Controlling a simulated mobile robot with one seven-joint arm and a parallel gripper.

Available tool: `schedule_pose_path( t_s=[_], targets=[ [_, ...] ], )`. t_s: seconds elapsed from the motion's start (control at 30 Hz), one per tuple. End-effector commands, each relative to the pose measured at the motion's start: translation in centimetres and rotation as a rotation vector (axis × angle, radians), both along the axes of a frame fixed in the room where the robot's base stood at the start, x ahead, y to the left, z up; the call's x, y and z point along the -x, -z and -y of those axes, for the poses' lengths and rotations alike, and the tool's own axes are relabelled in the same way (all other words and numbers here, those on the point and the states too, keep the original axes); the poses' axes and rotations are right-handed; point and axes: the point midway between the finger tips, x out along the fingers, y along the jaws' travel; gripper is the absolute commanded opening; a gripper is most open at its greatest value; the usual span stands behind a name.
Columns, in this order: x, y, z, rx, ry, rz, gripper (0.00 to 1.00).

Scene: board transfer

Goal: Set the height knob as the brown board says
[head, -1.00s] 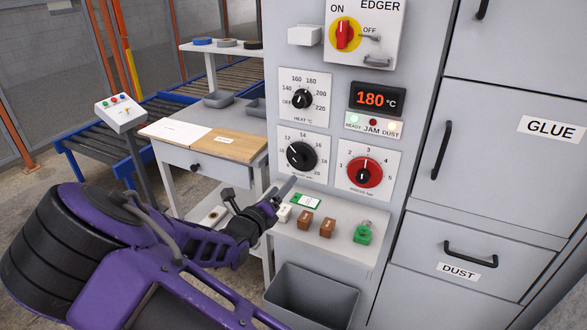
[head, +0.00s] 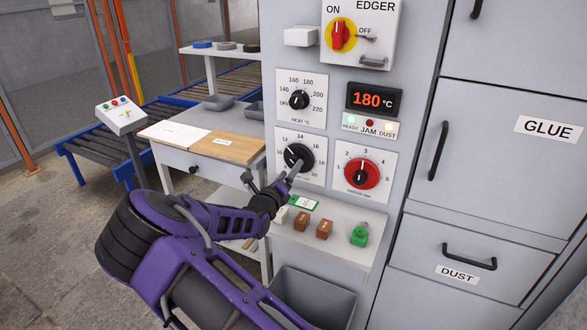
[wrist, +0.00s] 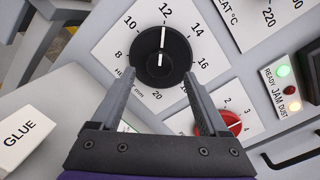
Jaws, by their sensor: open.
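The height knob (head: 299,157) is a black dial on a white plate on the grey machine front. In the wrist view the height knob (wrist: 175,55) fills the upper middle, and its white pointer line aims at 12. The scale runs from 8 to 20. My gripper (head: 294,172) is at the knob's lower edge. In the wrist view my gripper (wrist: 160,76) is open, its fingertips at either side of the knob's lower part; contact cannot be told. The brown board (head: 237,149) lies on the side table with a white label too small to read.
A heat knob (head: 299,100) sits above and a red pressure knob (head: 361,173) to the right. A display (head: 374,99) reads 180 °C. A ledge (head: 342,247) below holds small brown blocks and a green item. A grey bin (head: 318,296) stands underneath. A white board (head: 176,131) lies beside the brown one.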

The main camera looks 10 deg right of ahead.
Motion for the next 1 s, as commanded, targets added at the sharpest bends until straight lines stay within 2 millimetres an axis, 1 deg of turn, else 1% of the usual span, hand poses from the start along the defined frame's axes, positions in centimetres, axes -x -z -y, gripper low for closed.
schedule_pose_path(
  t_s=[0.03,0.1,0.2,0.33,0.57,0.6,0.67,0.7,0.97,1.0],
  targets=[
    [-0.8,0.1,0.6,0.002,0.001,0.001,0.78],
    [-1.6,0.0,1.0,0.002,0.001,0.001,0.78],
    [-2.4,0.0,1.5,0.001,0.0,0.001,0.78],
    [-2.9,0.0,1.8,0.0,0.001,-0.001,0.78],
    [-2.9,0.0,1.8,0.001,0.0,-0.001,0.78],
    [-2.9,0.0,1.8,0.001,0.0,-0.001,0.76],
    [-2.9,0.0,1.8,0.001,0.0,-0.001,0.65],
    [-2.9,0.0,1.8,0.001,0.0,-0.001,0.58],
    [-2.9,0.0,1.8,0.001,0.0,-0.001,0.11],
    [-2.9,0.0,1.8,0.001,0.0,-0.001,0.04]
  ],
)
